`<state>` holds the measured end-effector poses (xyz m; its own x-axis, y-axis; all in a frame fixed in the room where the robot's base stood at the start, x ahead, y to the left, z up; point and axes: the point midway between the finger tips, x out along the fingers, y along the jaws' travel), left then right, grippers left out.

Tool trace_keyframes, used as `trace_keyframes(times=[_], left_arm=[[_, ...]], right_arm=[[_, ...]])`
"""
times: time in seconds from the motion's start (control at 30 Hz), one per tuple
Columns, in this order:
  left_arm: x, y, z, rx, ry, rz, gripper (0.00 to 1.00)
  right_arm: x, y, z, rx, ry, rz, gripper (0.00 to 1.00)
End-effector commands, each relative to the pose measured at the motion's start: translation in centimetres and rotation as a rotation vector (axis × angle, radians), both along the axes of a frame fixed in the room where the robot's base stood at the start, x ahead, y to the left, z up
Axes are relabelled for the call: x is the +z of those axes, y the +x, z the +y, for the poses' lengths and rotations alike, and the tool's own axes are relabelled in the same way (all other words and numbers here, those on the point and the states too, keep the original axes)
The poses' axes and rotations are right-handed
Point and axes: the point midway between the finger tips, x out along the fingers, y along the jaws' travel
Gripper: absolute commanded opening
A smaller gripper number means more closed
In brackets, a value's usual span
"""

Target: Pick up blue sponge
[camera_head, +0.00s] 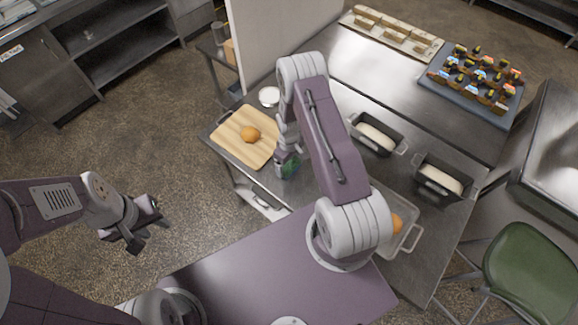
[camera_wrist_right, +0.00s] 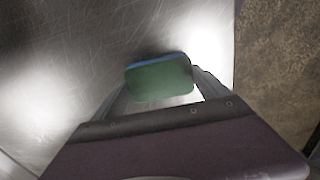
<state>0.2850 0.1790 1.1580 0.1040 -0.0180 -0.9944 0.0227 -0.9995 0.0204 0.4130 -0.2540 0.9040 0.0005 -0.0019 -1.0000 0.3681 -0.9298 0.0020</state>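The blue sponge shows in the right wrist view (camera_wrist_right: 160,80) as a small block with a green face and a blue strip along its far edge. It lies between the two fingers of my right gripper (camera_wrist_right: 160,84), which touch its sides. In the head view its green side (camera_head: 289,168) shows at the tip of my right gripper (camera_head: 286,158), low over the steel table's front edge. Whether it touches the table is unclear. My left gripper (camera_head: 140,225) is empty over the floor at left, its fingers apart.
A cutting board (camera_head: 235,148) with a round bun (camera_head: 250,134) lies left of the right gripper, with a white bowl (camera_head: 269,96) behind. Two loaf pans (camera_head: 360,138) (camera_head: 428,188) and a glass tray (camera_head: 410,222) stand to the right. A green chair (camera_head: 530,270) is at far right.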

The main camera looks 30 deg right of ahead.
Motion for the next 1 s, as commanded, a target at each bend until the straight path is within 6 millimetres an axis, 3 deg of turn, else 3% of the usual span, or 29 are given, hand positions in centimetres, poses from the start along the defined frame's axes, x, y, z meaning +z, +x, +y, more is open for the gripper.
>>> trace_keyframes(times=[0.43, 0.67, 1.0], left_arm=[[-0.3, 0.0, 0.0, 0.000, 0.000, 0.000, 0.36], [-1.7, 0.0, 0.0, 0.000, 0.000, 0.000, 0.36], [-3.6, 0.0, 0.0, 0.000, 0.000, 0.000, 0.36]], right_arm=[[0.4, 0.1, 0.0, 0.000, 0.000, -0.002, 0.48], [3.7, 0.2, 0.0, 0.001, 0.000, -0.005, 0.48], [8.6, -7.7, -1.5, -0.004, 0.000, -0.003, 0.48]])
